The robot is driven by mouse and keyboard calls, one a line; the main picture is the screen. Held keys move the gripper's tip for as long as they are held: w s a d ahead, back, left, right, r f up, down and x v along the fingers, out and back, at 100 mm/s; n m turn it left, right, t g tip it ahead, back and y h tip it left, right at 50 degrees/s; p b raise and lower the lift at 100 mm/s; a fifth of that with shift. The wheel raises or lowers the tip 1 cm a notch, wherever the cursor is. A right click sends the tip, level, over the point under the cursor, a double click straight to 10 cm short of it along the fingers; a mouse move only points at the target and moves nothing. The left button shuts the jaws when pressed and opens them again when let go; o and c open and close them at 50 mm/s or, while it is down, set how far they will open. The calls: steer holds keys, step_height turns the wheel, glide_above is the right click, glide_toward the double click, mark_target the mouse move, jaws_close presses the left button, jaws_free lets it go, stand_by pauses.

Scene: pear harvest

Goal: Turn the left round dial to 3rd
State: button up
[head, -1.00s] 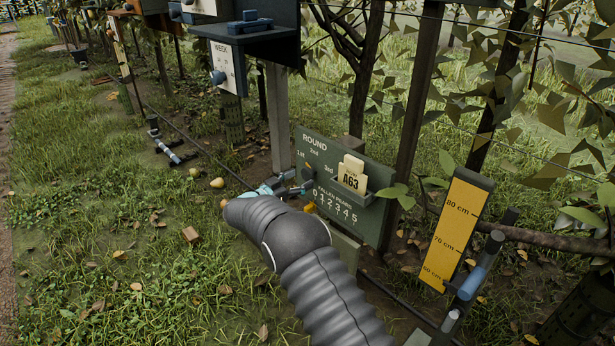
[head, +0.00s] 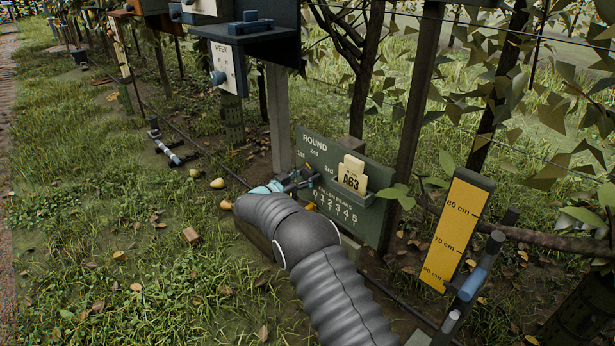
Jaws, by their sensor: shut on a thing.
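A green board (head: 376,218) stands low among the posts, with ROUND and the marks 1st, 2nd and 3rd at its upper left. My gripper (head: 303,177) is at the board's left side, just below these marks. It is shut on the round dial there, which my fingers mostly hide. I cannot read where the dial points. My dark ribbed arm comes up from the lower right and covers part of the board's lower left.
A cream A63 tag (head: 351,178) sits in a holder right of the dial. A FALLEN PEARS number row (head: 335,207) lies below. A yellow height gauge (head: 456,230) stands at right. Fallen pears (head: 217,183) lie on open grass at left.

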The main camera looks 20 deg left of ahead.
steer(key=shift+m+b, duration=0.3)
steer(key=shift+b, duration=0.05)
steer(key=m+b, duration=0.2)
steer(key=shift+f+m, duration=0.15)
steer(key=shift+m, duration=0.25)
steer(key=shift+m+b, duration=0.8)
steer(key=shift+m, duration=0.1)
steer(key=m, duration=0.4)
steer(key=m+b, duration=0.1)
steer(key=m, duration=0.1)
steer(key=shift+w+a+r, duration=0.1)
steer(key=shift+r, duration=0.15)
steer(key=m, duration=0.6)
steer(key=shift+m, duration=0.3)
steer(key=m, duration=0.6)
steer(key=shift+r, duration=0.1)
steer(key=shift+m, duration=0.3)
